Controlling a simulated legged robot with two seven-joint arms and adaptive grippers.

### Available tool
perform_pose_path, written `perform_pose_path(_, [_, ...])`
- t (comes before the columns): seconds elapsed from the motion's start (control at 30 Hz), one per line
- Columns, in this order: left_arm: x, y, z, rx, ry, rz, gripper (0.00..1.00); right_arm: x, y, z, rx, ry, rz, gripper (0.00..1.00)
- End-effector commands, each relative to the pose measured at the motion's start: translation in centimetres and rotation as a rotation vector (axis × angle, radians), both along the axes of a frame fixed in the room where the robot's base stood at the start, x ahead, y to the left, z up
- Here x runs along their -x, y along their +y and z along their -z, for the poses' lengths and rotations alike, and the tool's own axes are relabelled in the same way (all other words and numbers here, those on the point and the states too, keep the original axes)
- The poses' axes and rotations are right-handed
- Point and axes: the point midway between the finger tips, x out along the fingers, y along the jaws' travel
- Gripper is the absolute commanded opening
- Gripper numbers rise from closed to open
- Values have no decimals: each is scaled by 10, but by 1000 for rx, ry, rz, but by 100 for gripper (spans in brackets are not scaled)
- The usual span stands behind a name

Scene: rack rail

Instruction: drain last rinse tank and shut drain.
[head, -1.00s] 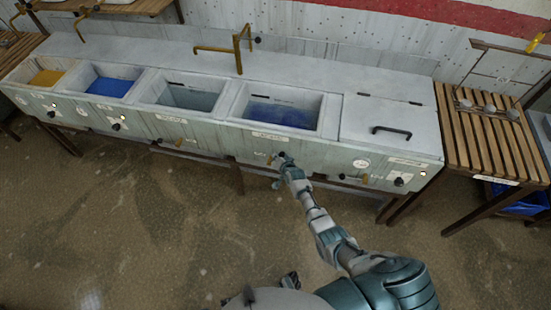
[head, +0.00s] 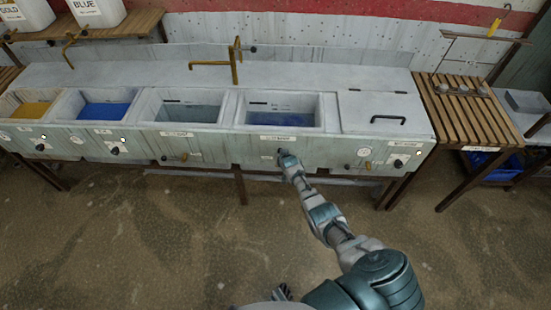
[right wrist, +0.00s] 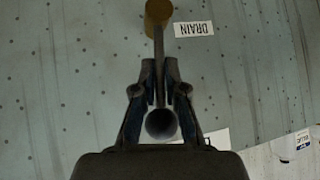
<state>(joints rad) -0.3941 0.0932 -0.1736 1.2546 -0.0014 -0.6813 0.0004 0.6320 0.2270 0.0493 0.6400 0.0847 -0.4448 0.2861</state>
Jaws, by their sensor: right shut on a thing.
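The last rinse tank (head: 279,110) is the rightmost open basin in the head view, with dark bluish liquid in it. Its white front label (head: 278,138) is on the panel below. My right gripper (head: 286,156) is at that panel, just below the label. In the right wrist view, its two fingers (right wrist: 160,100) are closed around the thin drain lever (right wrist: 158,48). The lever runs from a brass pivot (right wrist: 158,12) beside a DRAIN label (right wrist: 194,29) to a round end between the fingers. A dark piece, perhaps my left gripper (head: 283,292), shows at the bottom edge; its state is unclear.
The other rinse tank (head: 188,107), a blue tank (head: 105,110) and a gold tank (head: 31,108) lie to the left. A lidded section (head: 380,108) and a slatted wooden table (head: 468,115) lie to the right. The floor in front is clear.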

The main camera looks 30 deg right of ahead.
Motion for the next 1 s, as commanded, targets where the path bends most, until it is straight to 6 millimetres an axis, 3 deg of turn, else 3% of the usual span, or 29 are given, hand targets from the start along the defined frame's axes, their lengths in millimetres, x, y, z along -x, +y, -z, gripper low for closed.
perform_pose_path(0.03, [0,0,1,1,1,0,40,6,2,10,-3,23,1,0])
perform_pose_path(0.3, [1,0,1,0,4,0,40,6,2,10,0,23,1,0])
perform_pose_path(0.33, [1,0,1,0,4,0,40,6,2,10,0,23,2,13])
perform_pose_path(0.43, [1,0,1,0,4,0,40,6,1,9,1,20,2,37])
perform_pose_path(1.0, [3,1,1,-1,4,-2,40,12,1,-7,7,5,1,37])
